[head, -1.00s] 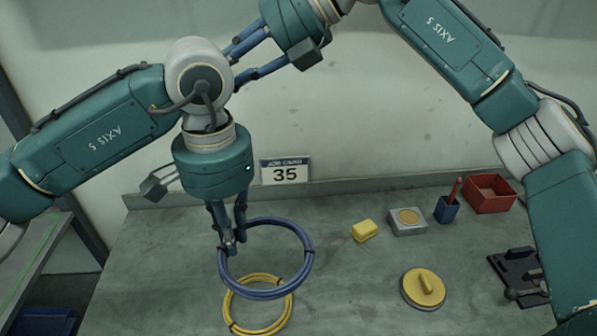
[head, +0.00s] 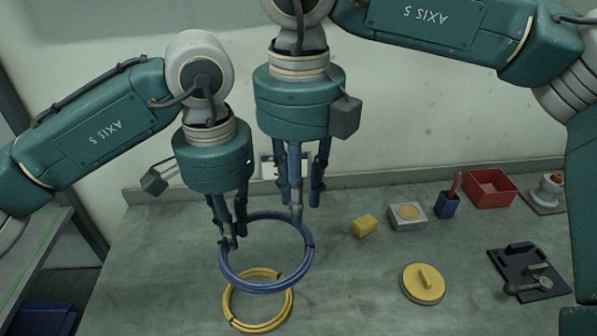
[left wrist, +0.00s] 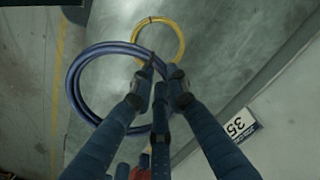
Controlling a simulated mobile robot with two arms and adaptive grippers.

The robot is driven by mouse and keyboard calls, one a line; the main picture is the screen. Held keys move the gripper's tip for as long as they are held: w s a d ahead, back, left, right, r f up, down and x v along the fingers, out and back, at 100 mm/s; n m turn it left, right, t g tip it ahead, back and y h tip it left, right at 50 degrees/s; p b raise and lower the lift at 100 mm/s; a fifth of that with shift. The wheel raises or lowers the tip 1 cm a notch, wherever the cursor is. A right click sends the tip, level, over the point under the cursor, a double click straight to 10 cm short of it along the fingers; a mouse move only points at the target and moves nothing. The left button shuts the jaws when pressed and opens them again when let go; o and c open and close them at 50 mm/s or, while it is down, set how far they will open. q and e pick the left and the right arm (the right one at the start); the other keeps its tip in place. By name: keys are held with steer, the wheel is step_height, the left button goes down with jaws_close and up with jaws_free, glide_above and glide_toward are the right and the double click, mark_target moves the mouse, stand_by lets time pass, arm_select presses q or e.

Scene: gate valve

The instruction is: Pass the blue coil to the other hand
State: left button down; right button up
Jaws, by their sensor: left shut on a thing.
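The blue coil (head: 268,289) hangs roughly level above the bench, over a yellow coil (head: 232,308). My left gripper (head: 233,238) is shut on the coil's left side; the left wrist view also shows the blue coil (left wrist: 74,88) at the fingertips. My right gripper (head: 306,210) points down at the coil's back right. Its fingers look spread apart. One fingertip overlaps the coil's rim in the picture; I cannot tell whether it touches. The yellow coil also shows in the left wrist view (left wrist: 181,36).
To the right on the bench (head: 345,290) are a yellow block (head: 364,225), a grey box (head: 408,216), a blue cup (head: 447,206), a red bin (head: 490,188), a yellow lid (head: 422,284) and a dark fixture (head: 528,272). A sign stands behind my right gripper.

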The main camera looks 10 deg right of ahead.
step_height(320, 180, down, 7)
stand_by(0.3)
arm_select(q)
steer(key=shift+s, duration=0.1)
arm_select(e)
steer(key=shift+s, duration=0.1)
steer(key=shift+c, duration=0.5)
steer(key=shift+a, duration=0.1)
jaws_close()
arm_select(q)
steer(key=c, duration=1.6)
jaws_free()
steer(key=shift+c, duration=0.2)
steer(key=shift+r, duration=0.1)
